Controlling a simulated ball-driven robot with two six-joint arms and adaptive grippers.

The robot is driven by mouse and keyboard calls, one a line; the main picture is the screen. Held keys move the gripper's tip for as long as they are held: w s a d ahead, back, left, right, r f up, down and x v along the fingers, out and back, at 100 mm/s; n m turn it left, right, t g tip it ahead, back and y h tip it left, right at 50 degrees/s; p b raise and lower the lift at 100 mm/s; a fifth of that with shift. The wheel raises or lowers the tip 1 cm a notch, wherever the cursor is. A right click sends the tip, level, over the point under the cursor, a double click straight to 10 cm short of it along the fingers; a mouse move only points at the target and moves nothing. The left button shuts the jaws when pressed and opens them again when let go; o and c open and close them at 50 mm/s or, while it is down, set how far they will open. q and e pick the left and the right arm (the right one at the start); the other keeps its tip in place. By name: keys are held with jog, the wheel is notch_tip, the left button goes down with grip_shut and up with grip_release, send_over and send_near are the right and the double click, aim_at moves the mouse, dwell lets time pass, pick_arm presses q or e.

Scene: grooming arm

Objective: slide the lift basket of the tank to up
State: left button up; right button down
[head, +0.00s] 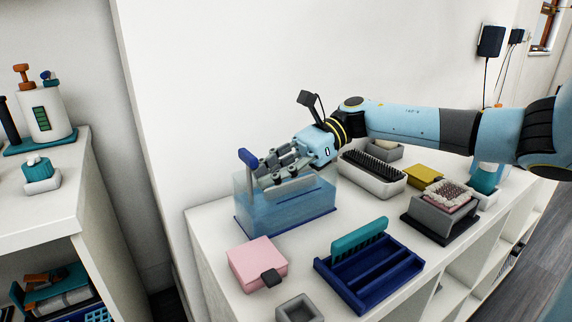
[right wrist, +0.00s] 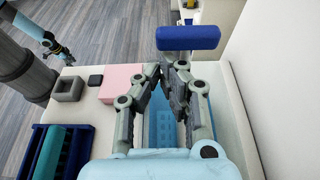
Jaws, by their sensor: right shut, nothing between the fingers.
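The tank (head: 262,219) is a clear box with bluish water and a dark blue base, at the shelf's left end. A blue handle (head: 248,158) of the lift basket stands above its left end; the handle also shows as a bar in the right wrist view (right wrist: 188,37). The basket (right wrist: 157,135) shows only faintly through the blue, partly hidden by my fingers. My right gripper (head: 264,176) is shut and empty over the tank, beside the handle; its fingertips (right wrist: 166,70) point toward the bar without gripping it. My left gripper (right wrist: 62,54) shows small at the wrist view's upper left.
A pink box (head: 256,262), a grey cup (head: 298,309) and a blue tray (head: 368,277) with a teal piece stand in front. A black brush (head: 373,170) in a white holder and a grey box (head: 443,213) stand right. The wall is close behind the tank.

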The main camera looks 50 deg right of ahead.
pick_arm(q)
jog(key=r+p, duration=0.2)
jog(key=w+r+p, duration=0.1)
jog(key=r+p, duration=0.1)
jog(key=shift+w+r, duration=0.15)
jog(key=shift+w, duration=0.05)
pick_arm(e)
notch_tip(320, 180, up, 8)
jog(key=shift+w+a+r, duration=0.15)
jog(key=shift+w+a, duration=0.05)
pick_arm(q)
jog(key=shift+d, duration=0.1)
pick_arm(e)
jog(key=shift+r, duration=0.1)
